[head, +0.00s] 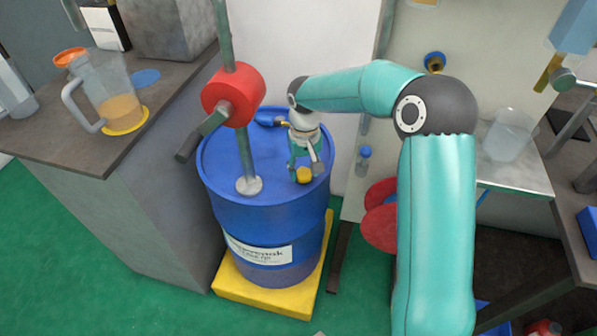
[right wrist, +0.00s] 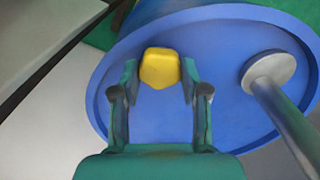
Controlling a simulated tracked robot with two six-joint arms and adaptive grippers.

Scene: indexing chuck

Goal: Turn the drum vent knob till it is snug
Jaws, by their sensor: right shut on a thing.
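The yellow drum vent knob (head: 304,175) is on the top of the blue drum (head: 262,215), near the rim on the side facing my right arm. My right gripper (head: 304,168) reaches down over the drum top and is shut on the knob. In the right wrist view the knob (right wrist: 160,68) sits between the two fingertips (right wrist: 160,78), one on each side. The knob's underside and its seat in the drum top are hidden. My left gripper is not in view.
A pump pipe with a red body (head: 233,96) and a crank handle (head: 203,132) rises from the drum top, left of my gripper. The drum stands on a yellow base (head: 262,294). A counter with a jug (head: 108,95) is at left, and a metal shelf (head: 515,175) at right.

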